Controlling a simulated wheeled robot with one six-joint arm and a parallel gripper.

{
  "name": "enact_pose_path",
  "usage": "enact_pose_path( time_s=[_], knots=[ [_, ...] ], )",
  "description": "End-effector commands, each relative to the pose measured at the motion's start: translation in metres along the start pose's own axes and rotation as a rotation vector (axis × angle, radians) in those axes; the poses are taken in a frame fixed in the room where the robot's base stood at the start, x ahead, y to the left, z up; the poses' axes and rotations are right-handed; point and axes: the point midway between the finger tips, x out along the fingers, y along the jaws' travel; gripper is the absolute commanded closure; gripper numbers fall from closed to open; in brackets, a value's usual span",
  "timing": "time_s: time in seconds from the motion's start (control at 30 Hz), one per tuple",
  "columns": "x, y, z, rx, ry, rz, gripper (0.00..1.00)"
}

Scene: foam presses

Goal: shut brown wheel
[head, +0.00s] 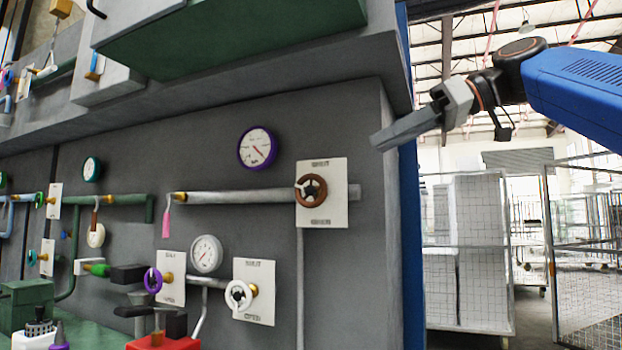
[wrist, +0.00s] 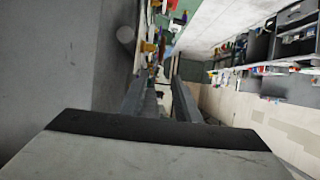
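The brown wheel (head: 321,186) is mounted on a white plate (head: 322,219) with lettering above and below it, at the right end of a grey horizontal pipe (head: 240,197) in the head view. My gripper (head: 380,141) is up and to the right of the wheel, just past the right edge of the grey panel, apart from the wheel. In the wrist view my gripper's two fingers (wrist: 160,97) stand apart with an empty gap between them. I cannot make out the brown wheel in the wrist view.
A white wheel (head: 239,295) and a purple wheel (head: 153,280) sit lower left on their own plates. A purple-rimmed gauge (head: 257,148) is above the pipe. A grey ledge (head: 300,65) juts out overhead. Wire cages (head: 468,250) stand far right.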

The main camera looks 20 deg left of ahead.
Motion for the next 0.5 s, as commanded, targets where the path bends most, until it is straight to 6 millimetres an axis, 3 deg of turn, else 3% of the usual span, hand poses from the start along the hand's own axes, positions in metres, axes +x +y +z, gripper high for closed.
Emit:
enact_pose_path(
  time_s=[0.17, 0.5],
  knots=[
    [0.013, -0.002, -0.002, -0.008, 0.003, -0.006, 0.70],
    [0.063, -0.002, -0.002, -0.007, 0.002, -0.006, 0.70]
  ],
)
